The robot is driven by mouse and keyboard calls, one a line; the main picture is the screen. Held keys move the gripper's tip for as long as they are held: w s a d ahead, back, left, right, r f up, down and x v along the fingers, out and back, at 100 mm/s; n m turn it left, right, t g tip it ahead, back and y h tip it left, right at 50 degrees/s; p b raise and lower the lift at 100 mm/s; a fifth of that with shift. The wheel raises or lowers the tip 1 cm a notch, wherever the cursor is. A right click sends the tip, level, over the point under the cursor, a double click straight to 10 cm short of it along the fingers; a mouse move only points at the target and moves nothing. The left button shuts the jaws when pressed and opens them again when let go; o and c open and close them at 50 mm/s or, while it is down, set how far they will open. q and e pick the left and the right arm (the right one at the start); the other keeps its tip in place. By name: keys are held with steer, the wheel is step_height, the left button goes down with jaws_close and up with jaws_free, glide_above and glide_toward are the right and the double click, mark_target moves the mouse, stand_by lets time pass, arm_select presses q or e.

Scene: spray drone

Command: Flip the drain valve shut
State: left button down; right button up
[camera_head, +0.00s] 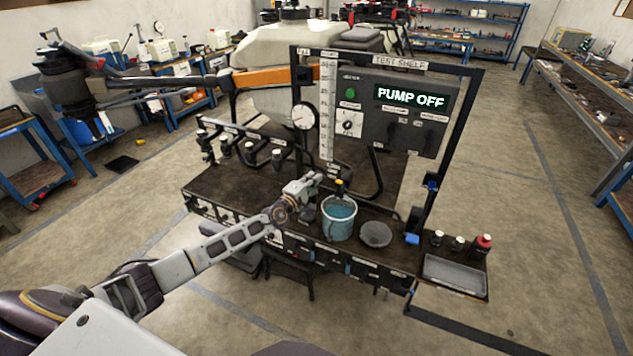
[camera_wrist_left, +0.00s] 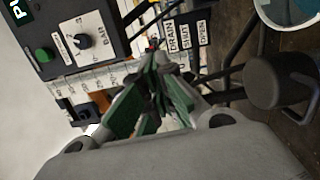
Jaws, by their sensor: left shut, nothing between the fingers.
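My left gripper (camera_head: 317,178) reaches over the bench of the test stand, just left of the blue bucket. In the left wrist view its green-padded fingers (camera_wrist_left: 154,58) are shut with nothing between them. Just beyond the fingertips are the drain labels (camera_wrist_left: 185,36), reading DRAIN, SHUT and OPEN. A small red spot (camera_wrist_left: 152,45) shows right at the fingertips; I cannot tell whether it is part of the drain valve. The fingers hide most of that area, so the valve lever's position cannot be told. My right gripper is not in view.
The blue bucket (camera_head: 339,219) of liquid and a grey bowl (camera_head: 375,235) stand right of the gripper. The control panel (camera_head: 388,112) behind reads PUMP OFF. A row of nozzles (camera_head: 250,150) is at the left. A dark round knob (camera_wrist_left: 279,82) is close beside the fingers.

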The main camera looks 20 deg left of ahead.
arm_select(q)
steer(key=s+a, duration=0.1)
steer(key=s, duration=0.8)
steer(key=shift+a+r+p, duration=0.2)
steer(key=shift+a+p, duration=0.1)
steer(key=shift+p, duration=0.05)
steer(key=shift+n, duration=0.3)
stand_by(0.5)
